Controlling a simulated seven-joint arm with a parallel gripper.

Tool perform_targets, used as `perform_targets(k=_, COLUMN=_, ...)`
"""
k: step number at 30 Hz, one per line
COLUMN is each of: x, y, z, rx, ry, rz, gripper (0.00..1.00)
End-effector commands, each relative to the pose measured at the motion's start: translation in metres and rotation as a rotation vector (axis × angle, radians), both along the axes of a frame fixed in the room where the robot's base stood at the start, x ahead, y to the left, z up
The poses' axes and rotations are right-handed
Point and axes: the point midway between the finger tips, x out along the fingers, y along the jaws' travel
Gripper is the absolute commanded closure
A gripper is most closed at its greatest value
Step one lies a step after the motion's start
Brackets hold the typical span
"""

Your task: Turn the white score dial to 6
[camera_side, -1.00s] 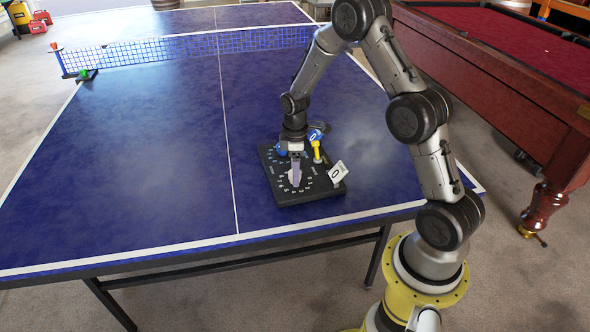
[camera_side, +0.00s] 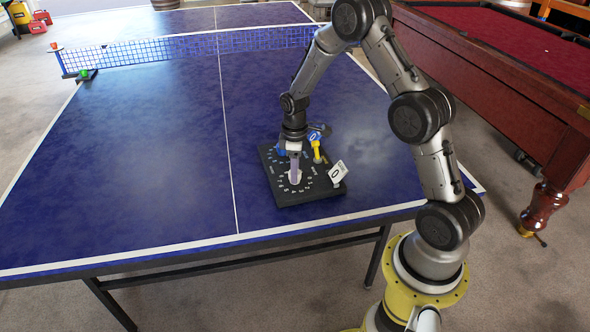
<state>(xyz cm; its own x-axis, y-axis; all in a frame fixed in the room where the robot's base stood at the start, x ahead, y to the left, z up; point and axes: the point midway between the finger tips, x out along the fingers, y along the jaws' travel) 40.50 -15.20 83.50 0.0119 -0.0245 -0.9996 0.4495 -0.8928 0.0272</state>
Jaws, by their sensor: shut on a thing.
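The black score board (camera_side: 312,196) lies on the blue table near its front right. The white score dial (camera_side: 295,180) stands on the board's front left part, inside a ring of small white marks. My gripper (camera_side: 294,172) points down over it and is shut on the dial. The fingers hide part of the dial. The marks are too small to read, so I cannot tell which number the dial points to. A blue dial (camera_side: 280,151) sits behind my gripper, partly hidden.
A yellow lever or post (camera_side: 317,153) and a white card with a 0 (camera_side: 337,172) stand on the board, close to my gripper's right. The net (camera_side: 200,46) crosses the blue table (camera_side: 130,165) farther back. The table's left half is clear. A red pool table (camera_side: 520,70) stands at the right.

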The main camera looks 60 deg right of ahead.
Motion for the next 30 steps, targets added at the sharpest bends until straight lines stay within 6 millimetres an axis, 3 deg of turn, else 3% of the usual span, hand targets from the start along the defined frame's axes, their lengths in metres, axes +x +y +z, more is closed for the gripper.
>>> perform_targets(k=18, x=0.0015, y=0.0005, z=0.0015, rx=0.0, ry=-0.002, rz=-0.548, gripper=1.0)
perform_targets(k=30, x=0.002, y=0.0004, z=0.0017, rx=0.0, ry=-0.005, rz=-0.77, gripper=1.0)
